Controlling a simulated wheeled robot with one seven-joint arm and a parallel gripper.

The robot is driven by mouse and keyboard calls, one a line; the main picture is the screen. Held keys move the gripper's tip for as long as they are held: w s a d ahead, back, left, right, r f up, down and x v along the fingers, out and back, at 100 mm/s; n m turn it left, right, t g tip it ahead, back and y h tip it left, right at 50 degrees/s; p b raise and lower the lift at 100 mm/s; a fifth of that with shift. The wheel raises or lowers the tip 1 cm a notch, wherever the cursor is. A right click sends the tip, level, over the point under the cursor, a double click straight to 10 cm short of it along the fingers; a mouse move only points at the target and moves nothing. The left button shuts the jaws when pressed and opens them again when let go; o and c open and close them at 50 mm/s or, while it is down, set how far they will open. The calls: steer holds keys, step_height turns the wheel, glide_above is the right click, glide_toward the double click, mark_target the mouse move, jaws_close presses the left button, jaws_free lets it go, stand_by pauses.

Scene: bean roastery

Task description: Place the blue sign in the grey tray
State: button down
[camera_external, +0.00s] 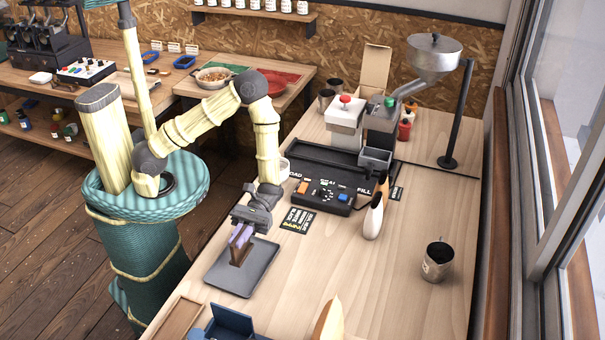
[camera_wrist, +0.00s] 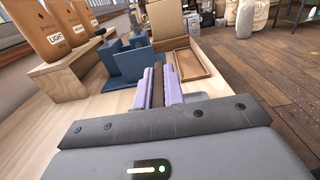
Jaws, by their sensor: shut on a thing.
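My gripper (camera_external: 240,240) is over the grey tray (camera_external: 250,279), pointing down. Its purple fingers are shut on a narrow brown piece (camera_external: 238,257), which also shows between the fingers in the wrist view (camera_wrist: 157,88). The lower end of the piece is over or in the tray; I cannot tell whether it touches the floor. The held piece looks brown, and no sign face shows on it. A dark blue upright object (camera_wrist: 127,63) stands on the table beyond the fingers, apart from them; it also shows at the bottom edge of the external view (camera_external: 232,320).
A black control box (camera_external: 325,193) and black cards (camera_external: 297,220) lie behind the tray. A dark mug (camera_external: 437,261) stands at the right. Brown bags (camera_wrist: 66,30) and a shallow wooden box (camera_wrist: 188,66) are near the blue object.

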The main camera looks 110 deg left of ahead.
mark_target(233, 259)
steer(key=shift+s+a, duration=0.1)
steer(key=shift+f, duration=2.05)
steer(key=shift+f, duration=0.2)
steer(key=c, duration=1.5)
jaws_free()
steer(key=shift+r, duration=0.1)
steer(key=shift+r, duration=0.1)
steer(key=a+b, duration=0.1)
steer(key=a, duration=1.1)
steer(key=shift+b, duration=0.35)
